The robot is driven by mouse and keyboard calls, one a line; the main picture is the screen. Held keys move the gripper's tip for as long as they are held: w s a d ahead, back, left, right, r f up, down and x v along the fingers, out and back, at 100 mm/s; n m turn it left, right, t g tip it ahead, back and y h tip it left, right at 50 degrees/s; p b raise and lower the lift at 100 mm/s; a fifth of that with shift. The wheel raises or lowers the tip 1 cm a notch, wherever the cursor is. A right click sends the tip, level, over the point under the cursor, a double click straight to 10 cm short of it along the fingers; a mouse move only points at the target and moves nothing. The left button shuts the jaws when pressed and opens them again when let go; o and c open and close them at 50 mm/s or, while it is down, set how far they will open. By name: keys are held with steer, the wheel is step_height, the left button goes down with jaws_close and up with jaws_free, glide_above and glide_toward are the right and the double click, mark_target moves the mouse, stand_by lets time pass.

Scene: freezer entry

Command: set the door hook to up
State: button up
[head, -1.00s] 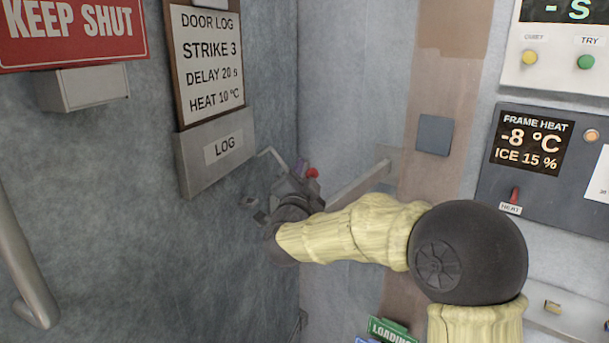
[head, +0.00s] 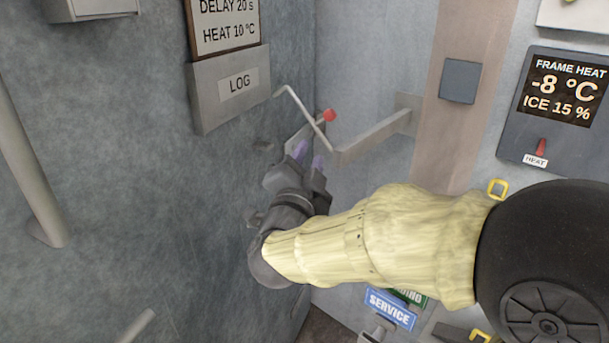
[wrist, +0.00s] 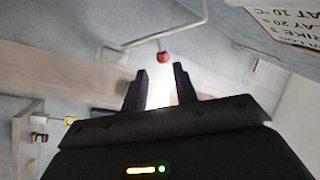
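The flat bar (head: 375,135) juts from the frame at right. The log box (head: 225,90) is on the left wall, with a vertical handle (head: 30,160) further left. A heat panel (head: 560,110) and service tag (head: 390,308) are at right.

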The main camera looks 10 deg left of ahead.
steer(key=v, duration=0.2)
steer(key=shift+s, duration=0.3)
steer(key=shift+f, duration=0.1)
steer(key=shift+c, duration=0.2)
